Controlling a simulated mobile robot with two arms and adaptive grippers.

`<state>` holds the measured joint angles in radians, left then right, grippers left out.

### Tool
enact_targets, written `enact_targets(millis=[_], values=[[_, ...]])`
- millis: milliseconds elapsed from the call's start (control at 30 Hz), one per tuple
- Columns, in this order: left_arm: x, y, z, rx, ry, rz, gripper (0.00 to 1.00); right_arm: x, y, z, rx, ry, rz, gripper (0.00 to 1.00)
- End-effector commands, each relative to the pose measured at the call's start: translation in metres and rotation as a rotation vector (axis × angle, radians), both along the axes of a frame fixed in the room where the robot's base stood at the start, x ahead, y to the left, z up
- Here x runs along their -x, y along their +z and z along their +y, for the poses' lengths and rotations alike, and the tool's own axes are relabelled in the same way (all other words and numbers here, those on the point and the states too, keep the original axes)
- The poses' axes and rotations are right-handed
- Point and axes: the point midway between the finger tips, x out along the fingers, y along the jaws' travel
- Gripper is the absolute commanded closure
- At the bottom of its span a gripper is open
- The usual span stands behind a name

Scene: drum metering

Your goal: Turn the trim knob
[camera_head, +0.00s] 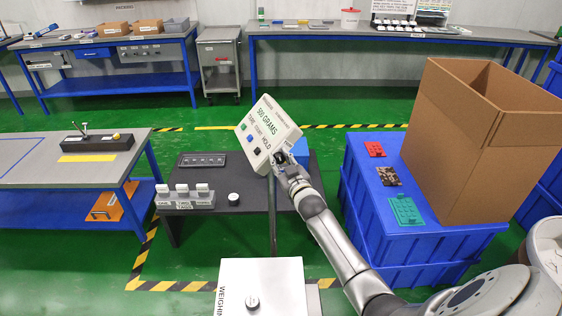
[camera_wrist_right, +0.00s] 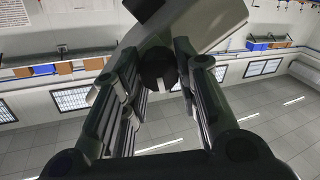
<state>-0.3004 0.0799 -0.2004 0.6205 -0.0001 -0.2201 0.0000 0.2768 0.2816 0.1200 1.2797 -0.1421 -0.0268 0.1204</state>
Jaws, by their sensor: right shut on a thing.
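A white indicator box (camera_head: 268,128) stands tilted on a post. Its face reads "500 GRAMS", with TARE, START and HOLD labels above coloured buttons. My right gripper (camera_head: 285,162) is at the box's lower right corner and hides that part of it. In the right wrist view a round dark knob (camera_wrist_right: 158,68) with a pale pointer mark sits between the two fingers of my right gripper (camera_wrist_right: 160,75), which are shut on it. The box (camera_wrist_right: 205,22) fills the top behind the knob. My left gripper is not in view.
A dark table (camera_head: 230,165) beside the post holds a tag block (camera_head: 186,198) and a small weight (camera_head: 233,199). A white weighing stand (camera_head: 283,275) is in front. Blue crates (camera_head: 400,240) with a cardboard box (camera_head: 470,140) stand close at the right of my arm.

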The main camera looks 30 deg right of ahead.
Motion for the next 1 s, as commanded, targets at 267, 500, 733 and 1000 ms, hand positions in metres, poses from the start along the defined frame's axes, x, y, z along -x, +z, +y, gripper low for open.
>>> enact_targets(millis=[267, 500, 733, 1000], values=[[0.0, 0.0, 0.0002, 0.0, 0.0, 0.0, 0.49, 0.0001, -0.0007, 0.0003, 0.006, 0.001, 0.002, 0.95], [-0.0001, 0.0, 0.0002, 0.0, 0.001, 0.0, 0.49, 0.0002, -0.0008, 0.0002, 0.005, 0.001, 0.002, 0.54], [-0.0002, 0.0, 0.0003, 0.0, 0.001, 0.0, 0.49, 0.0001, -0.0005, 0.0002, 0.004, 0.0, 0.002, 0.5], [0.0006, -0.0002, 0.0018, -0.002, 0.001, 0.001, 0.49, 0.0074, -0.0012, 0.0017, 0.004, 0.001, 0.002, 0.5]])
